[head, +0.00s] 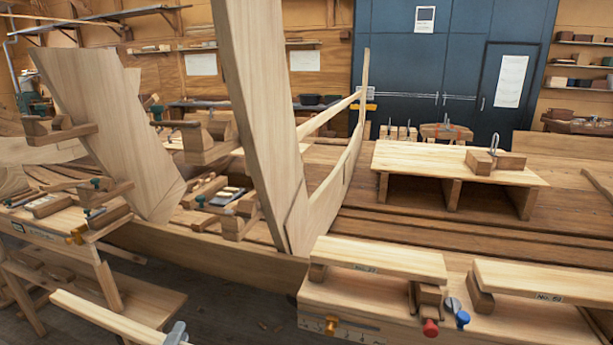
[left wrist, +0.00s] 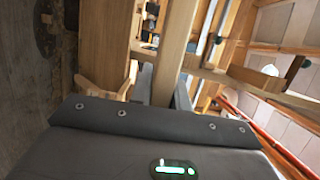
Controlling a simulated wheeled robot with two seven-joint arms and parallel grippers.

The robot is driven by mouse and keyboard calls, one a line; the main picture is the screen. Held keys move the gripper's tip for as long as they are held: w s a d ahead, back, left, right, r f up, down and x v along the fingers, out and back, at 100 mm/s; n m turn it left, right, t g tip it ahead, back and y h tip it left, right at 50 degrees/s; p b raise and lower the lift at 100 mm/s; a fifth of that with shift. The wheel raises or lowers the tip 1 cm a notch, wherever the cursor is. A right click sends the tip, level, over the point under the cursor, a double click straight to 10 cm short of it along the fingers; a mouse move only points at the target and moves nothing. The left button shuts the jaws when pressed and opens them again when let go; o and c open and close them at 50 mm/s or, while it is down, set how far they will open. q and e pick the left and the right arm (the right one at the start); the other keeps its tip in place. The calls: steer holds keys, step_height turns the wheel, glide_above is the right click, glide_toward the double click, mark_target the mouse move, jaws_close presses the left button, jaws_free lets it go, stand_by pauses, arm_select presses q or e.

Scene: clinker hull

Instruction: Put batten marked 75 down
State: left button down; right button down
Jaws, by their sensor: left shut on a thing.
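My left gripper (head: 178,333) shows at the bottom edge of the head view, only its grey fingertips. It is shut on a pale wooden batten (head: 105,318), which slants up and left from it, in the air in front of the lower wooden stand. In the left wrist view the batten (left wrist: 174,50) runs away from between the grey fingers (left wrist: 162,88). No number is readable on the held batten, so I cannot tell whether it is marked 75. My right gripper is not in view.
Two short boards (head: 378,258) (head: 550,284) rest on blocks on the right front bench; both carry small labels. Red and blue knobs (head: 462,318) are close by. The tall hull planks (head: 262,120) stand mid-view. A low plywood table (head: 420,160) stands behind, with bare planking around it.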

arm_select(q)
steer(key=shift+d+r, duration=0.25)
steer(key=shift+d, duration=0.35)
steer(key=shift+d+r, duration=0.2)
steer(key=shift+d, duration=0.4)
steer(key=shift+a, duration=0.1)
